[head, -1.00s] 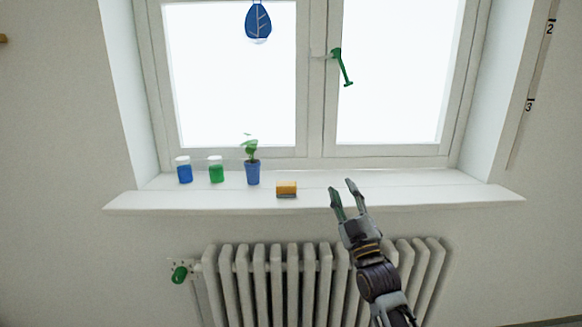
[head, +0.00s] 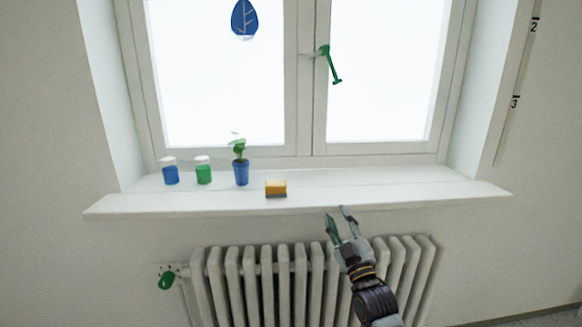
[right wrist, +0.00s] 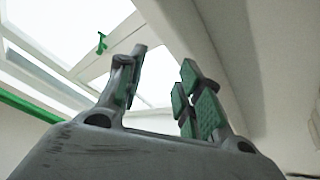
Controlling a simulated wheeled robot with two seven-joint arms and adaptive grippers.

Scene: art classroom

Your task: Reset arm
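My right gripper (head: 341,226) is open and empty in the head view, in front of the radiator and just below the front edge of the window sill. In the right wrist view its two green-padded fingers (right wrist: 163,95) are spread apart with nothing between them. My left gripper is not in view.
The white sill (head: 400,190) holds a blue jar (head: 170,172), a green jar (head: 203,172), a potted plant (head: 241,170) and a yellow sponge (head: 276,188). A radiator (head: 262,285) with a green valve knob (head: 167,281) is below. The window has a green handle (head: 329,65).

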